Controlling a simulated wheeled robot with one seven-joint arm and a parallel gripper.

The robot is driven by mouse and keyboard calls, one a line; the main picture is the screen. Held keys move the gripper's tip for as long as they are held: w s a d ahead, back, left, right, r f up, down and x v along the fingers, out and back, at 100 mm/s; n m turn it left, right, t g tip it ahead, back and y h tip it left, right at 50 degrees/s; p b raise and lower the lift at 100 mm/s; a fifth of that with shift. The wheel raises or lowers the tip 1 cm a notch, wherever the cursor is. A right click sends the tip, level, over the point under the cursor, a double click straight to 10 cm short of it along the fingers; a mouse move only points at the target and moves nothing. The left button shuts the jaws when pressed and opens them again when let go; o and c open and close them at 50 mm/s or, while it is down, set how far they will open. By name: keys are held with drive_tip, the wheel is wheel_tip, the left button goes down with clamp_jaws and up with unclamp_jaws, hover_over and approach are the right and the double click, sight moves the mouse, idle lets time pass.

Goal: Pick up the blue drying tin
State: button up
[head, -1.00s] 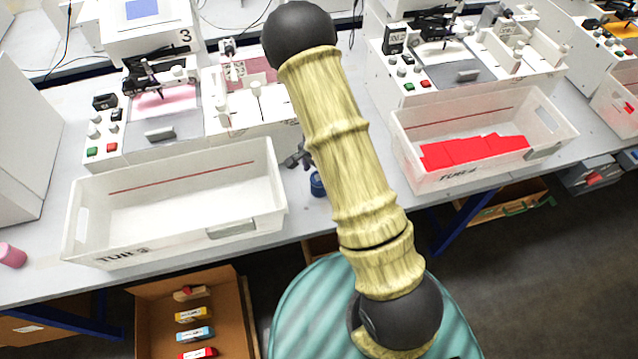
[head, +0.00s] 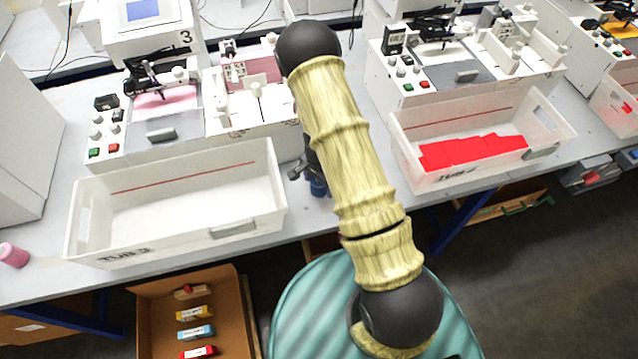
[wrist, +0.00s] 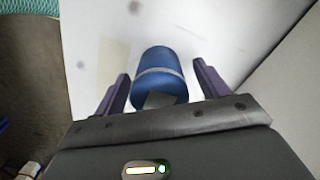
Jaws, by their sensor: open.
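The blue drying tin (wrist: 160,72) is a short blue cylinder with a pale band, on the white table top. In the wrist view it lies between the two open fingers of my gripper (wrist: 160,88), with a gap on each side. In the head view the tin (head: 319,187) is mostly hidden behind my arm, just right of the tub marked TUB 3. My gripper (head: 304,168) shows there only in part, beside the tin.
The white tub (head: 178,205) stands close left of the tin. Another tub (head: 480,150) with red sheets stands to the right. Plotter machines (head: 160,110) stand behind. A pink cylinder (head: 13,254) is at the far left. An open cardboard box (head: 150,310) sits below the table.

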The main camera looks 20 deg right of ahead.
drive_tip(key=shift+c, duration=0.2)
drive_tip(key=c, duration=1.1)
wheel_tip(320, 180, up, 10)
drive_tip(key=shift+r+b, duration=0.1)
drive_tip(key=shift+b, duration=0.25)
